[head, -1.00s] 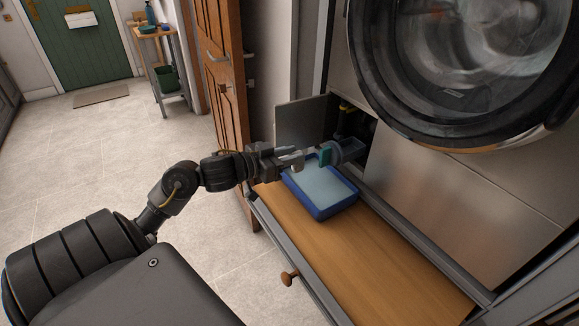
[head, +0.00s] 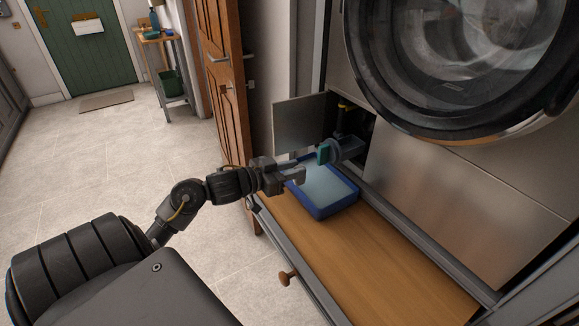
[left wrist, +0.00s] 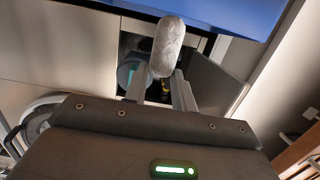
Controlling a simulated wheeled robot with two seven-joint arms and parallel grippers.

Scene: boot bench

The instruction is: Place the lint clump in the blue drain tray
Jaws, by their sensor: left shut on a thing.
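My left gripper (head: 296,174) is in front of the left rim of the blue drain tray (head: 337,209). In the left wrist view its two fingers (left wrist: 163,88) are shut on the lint clump (left wrist: 168,46), a pale grey, rounded lump. In the head view the clump is hard to tell from the fingers. The tray lies on the wooden pull-out board below the open hatch, and its pale blue inside looks empty. A blue surface, likely the tray, also fills the top of the left wrist view (left wrist: 225,14). My right gripper is not in view.
A grey filter plug with a teal handle (head: 323,153) sticks out of the hatch opening, close to the gripper. The hatch flap (head: 300,124) stands open. The wooden board (head: 375,255) is bare in front of the tray. The round washer door (head: 455,65) hangs above.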

